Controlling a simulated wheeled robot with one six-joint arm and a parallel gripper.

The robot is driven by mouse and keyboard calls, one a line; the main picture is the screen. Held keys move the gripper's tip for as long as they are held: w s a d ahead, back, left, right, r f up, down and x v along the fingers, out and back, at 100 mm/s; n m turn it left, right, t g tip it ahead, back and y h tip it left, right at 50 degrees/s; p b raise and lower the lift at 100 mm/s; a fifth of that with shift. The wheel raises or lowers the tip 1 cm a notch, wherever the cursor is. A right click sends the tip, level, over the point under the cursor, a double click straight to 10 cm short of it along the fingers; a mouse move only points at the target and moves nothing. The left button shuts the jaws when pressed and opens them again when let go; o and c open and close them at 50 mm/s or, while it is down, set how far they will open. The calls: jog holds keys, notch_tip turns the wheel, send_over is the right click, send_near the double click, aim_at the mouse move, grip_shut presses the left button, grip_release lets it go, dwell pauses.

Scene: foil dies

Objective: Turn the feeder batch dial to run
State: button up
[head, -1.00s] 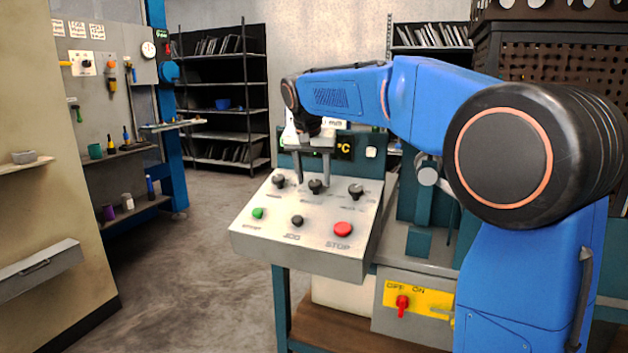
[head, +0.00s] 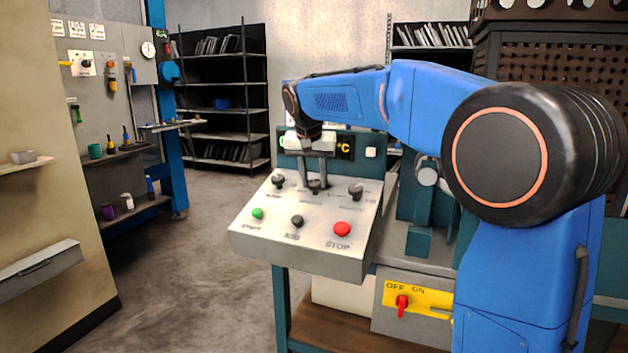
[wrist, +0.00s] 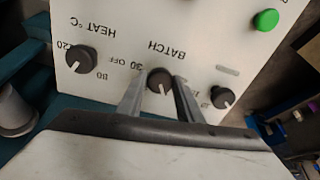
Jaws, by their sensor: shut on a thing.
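The batch dial (wrist: 160,80) is a dark round knob with a pale pointer line, in the middle of the row of three dials under the label BATCH. In the head view the batch dial (head: 316,187) is partly covered by my fingers. My gripper (head: 317,183) points down at the panel from above. In the wrist view my gripper (wrist: 157,88) has one finger on each side of the batch dial and is shut on it. The pointer line points toward the lower part of the wrist view. A "30 OFF" marking shows left of the dial; the marking at right is partly hidden.
The heat dial (wrist: 81,59) and a third dial (wrist: 222,97) flank it closely. The sloped panel (head: 300,262) also has a green start button (head: 257,213), a black jog button (head: 297,221) and a red stop button (head: 342,229). A red switch (head: 402,302) sits below.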

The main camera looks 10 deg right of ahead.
jog(key=n, duration=0.6)
jog(key=shift+y, duration=0.3)
jog(key=n, duration=0.5)
jog(key=shift+d+g, duration=0.1)
jog(key=shift+g, duration=0.2)
jog(key=shift+n, duration=0.4)
jog(key=o, duration=1)
jog(key=shift+o, duration=0.2)
jog(key=shift+r, duration=0.15)
jog(key=v, duration=1.7)
jog(key=shift+d, duration=0.15)
jog(key=shift+r, duration=0.1)
